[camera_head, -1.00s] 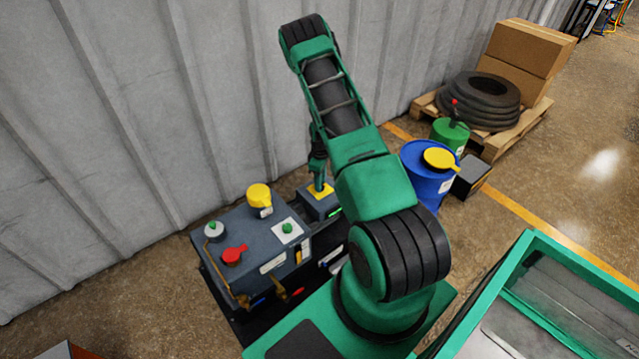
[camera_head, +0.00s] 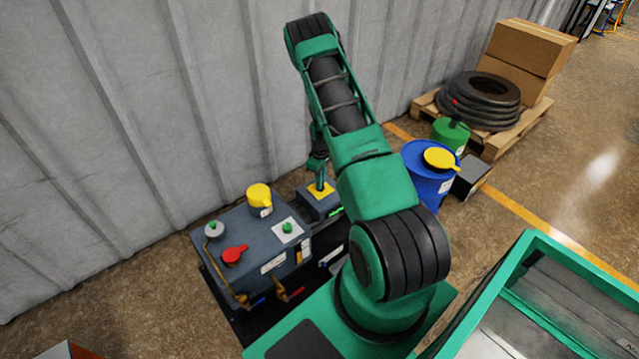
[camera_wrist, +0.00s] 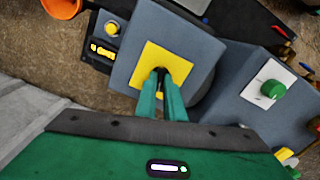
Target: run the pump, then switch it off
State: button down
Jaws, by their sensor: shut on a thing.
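The pump unit is a grey-blue machine (camera_head: 240,245) by the wall, with a smaller grey box (camera_head: 318,205) behind its right end. A yellow plate (camera_wrist: 150,62) with a dark centre is on top of the small box. My gripper (camera_wrist: 163,76) points down at that dark centre, its two green fingers close together. It is shut on the switch at the plate's middle, which the fingers mostly hide. A green light (camera_head: 337,212) shows on the small box's side.
A blue drum (camera_head: 425,175) stands to the right. The corrugated wall (camera_head: 150,110) is close behind.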

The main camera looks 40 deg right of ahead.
jog(key=m, duration=0.4)
jog(key=shift+m, duration=2.8)
jog(key=c, duration=1.9)
grip_release()
jog(key=shift+o, duration=0.2)
jog(key=shift+r, duration=0.1)
notch_tip(320, 180, up, 11)
jog(key=shift+f, duration=0.2)
